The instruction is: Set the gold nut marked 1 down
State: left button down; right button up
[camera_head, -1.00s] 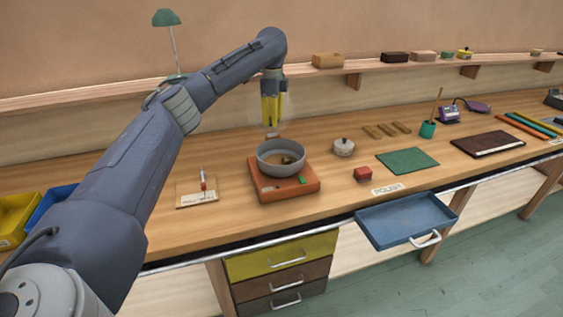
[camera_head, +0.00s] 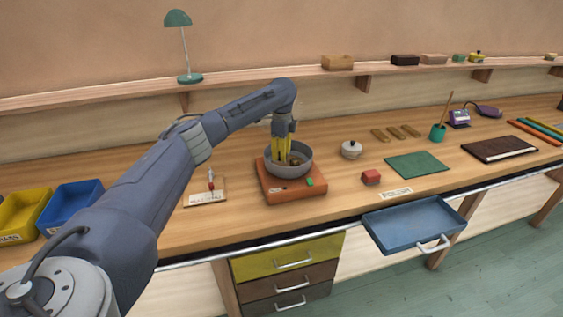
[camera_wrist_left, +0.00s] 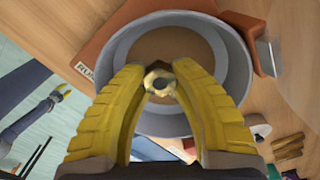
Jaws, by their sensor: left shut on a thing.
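My left gripper (camera_head: 283,158) reaches down inside the grey round pan (camera_head: 306,170), which stands on the orange scale-like base (camera_head: 280,193). In the left wrist view its yellow fingers (camera_wrist_left: 160,88) are shut on a gold nut (camera_wrist_left: 160,78), over the pan's brown floor (camera_wrist_left: 190,50). A darker brown shape shows just behind the nut, too hidden to name. The number on the nut cannot be read. In the head view a brownish piece lies beside the fingers in the pan.
A lidded pot (camera_head: 351,150), a red block (camera_head: 371,177) and a green mat (camera_head: 416,165) lie to the right. A blue tray (camera_head: 412,222) juts out at the front edge. Blue and yellow bins (camera_head: 70,205) stand farther left.

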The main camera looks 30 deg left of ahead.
pick_arm(q)
jog(key=shift+f, duration=1.65)
jog(key=shift+f, duration=0.15)
jog(key=c, duration=1.1)
grip_release()
notch_tip(320, 180, up, 12)
jog(key=shift+r, duration=0.15)
jog(key=shift+d, duration=0.1)
